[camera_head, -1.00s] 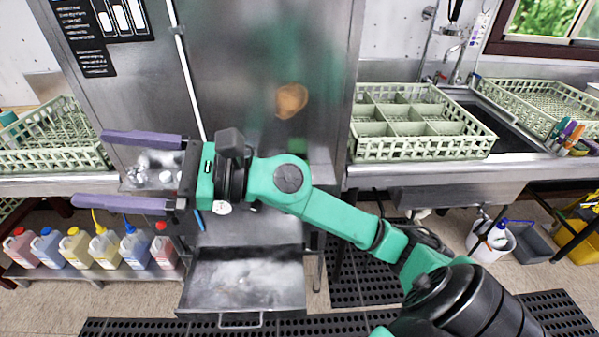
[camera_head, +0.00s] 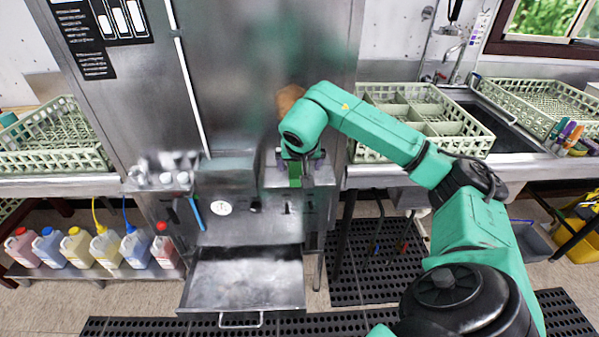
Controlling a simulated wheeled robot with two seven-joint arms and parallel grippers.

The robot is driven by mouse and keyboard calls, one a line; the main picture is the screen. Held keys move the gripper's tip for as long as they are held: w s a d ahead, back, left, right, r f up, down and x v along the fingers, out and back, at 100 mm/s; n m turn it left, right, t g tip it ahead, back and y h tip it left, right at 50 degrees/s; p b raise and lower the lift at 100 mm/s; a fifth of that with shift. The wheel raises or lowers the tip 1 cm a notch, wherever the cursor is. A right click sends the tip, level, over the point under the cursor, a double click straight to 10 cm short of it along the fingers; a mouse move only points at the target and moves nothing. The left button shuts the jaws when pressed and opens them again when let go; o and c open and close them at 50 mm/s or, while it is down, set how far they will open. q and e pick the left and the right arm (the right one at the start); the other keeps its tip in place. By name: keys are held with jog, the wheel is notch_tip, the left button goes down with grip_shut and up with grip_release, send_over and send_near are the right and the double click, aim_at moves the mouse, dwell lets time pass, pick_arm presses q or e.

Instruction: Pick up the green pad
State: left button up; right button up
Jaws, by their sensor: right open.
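A small green block-like piece, which looks like the green pad (camera_head: 295,174), shows on the small metal ledge at the front of the steel machine. Its upper part is hidden by my right gripper. My right gripper (camera_head: 300,160) points down right over it, with its purple fingers apart, one to each side. I cannot tell whether the fingers touch the pad. My left gripper is not in view.
The steel machine (camera_head: 250,80) rises close behind my gripper. An open drawer (camera_head: 243,280) sticks out below. Pale green racks stand left (camera_head: 55,140) and right (camera_head: 470,140). Several coloured jugs (camera_head: 75,248) line a low shelf. A blue-handled tool (camera_head: 194,212) hangs on the machine front.

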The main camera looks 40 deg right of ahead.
aim_at(299, 171)
jog(key=p+x, duration=0.1)
jog(key=x, duration=0.3)
jog(key=shift+d+p, duration=0.15)
jog(key=shift+p, duration=0.15)
jog(key=shift+w+d+f, duration=0.15)
jog(key=shift+w+f, duration=0.15)
jog(key=shift+f, duration=0.1)
jog(key=c, duration=1.3)
jog(key=shift+s+r+b, duration=0.15)
jog(key=shift+r+b, duration=0.1)
jog(key=shift+b, duration=0.3)
jog(key=r, duration=0.2)
jog(key=r+b, duration=0.1)
jog(key=r, duration=0.3)
jog(key=shift+s+a+r+b, duration=0.25)
jog(key=shift+s+a+b, duration=0.05)
jog(key=shift+s+a, duration=0.1)
jog(key=s+a+b, duration=0.3)
jog(key=s+a, duration=0.8)
jog(key=s, duration=0.4)
jog(key=shift+a+b, duration=0.2)
jog(key=shift+b, duration=0.1)
